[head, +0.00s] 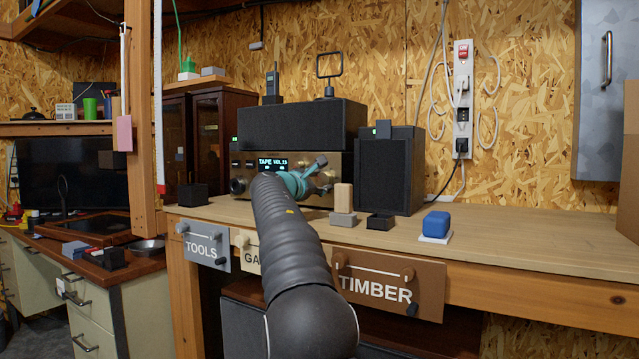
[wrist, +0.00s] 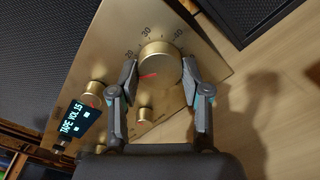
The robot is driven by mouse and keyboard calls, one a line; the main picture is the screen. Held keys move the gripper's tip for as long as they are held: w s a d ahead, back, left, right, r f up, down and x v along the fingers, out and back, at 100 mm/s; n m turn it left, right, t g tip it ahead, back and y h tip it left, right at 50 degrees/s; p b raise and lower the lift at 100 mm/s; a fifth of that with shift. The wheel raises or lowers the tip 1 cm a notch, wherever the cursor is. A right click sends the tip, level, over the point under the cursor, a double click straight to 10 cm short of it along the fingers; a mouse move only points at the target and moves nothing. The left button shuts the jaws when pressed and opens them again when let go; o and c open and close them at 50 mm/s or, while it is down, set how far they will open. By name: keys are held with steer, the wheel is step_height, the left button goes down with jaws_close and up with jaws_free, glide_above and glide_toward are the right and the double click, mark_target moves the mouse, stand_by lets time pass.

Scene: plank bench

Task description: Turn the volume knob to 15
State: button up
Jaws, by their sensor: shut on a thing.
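The volume knob (wrist: 160,58) is a large brass knob on the gold front panel of the stereo (head: 243,180). Numbers around 20 to 40 show on the dial beside it, and its red mark lies on the left side in the wrist view. My gripper (wrist: 160,72) is shut on the knob, one finger on each side. In the head view my gripper (head: 313,178) is at the right part of the panel and hides most of the knob. The display (head: 273,162) reads TAPE VOL 15, and it also shows in the wrist view (wrist: 73,122).
Smaller knobs (wrist: 95,92) sit on the same panel. A black speaker (head: 384,175) stands right of the stereo. A wooden block on a grey block (head: 343,219), a black tray (head: 380,222) and a blue block (head: 437,222) stand in front.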

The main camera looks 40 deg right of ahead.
steer(key=o, duration=1.2)
steer(key=shift+c, duration=0.2)
steer(key=v, duration=1.2)
